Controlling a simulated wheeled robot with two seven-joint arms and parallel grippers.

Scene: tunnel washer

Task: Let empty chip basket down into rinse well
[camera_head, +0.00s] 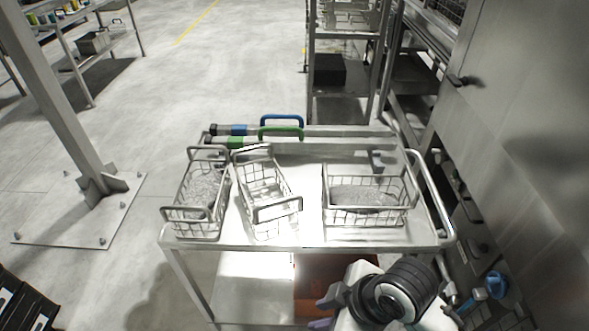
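Three wire baskets stand on a steel cart (305,232). The middle basket (266,190) looks empty, is turned at a slight angle, and has a raised handle at each end. The left basket (200,195) and the right basket (366,197) each hold a pale, clear-looking heap. My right gripper (320,312) is at the bottom, in front of the cart's near edge and apart from all baskets. Its two purple-grey fingers are spread with nothing visible between them. My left gripper is out of view. I cannot make out a rinse well.
Tools with a blue handle (283,121) and a green handle (281,133) lie along the cart's back. A large steel machine (530,130) stands close on the right. A steel post (55,100) is bolted down at left. Open floor (205,80) lies beyond.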

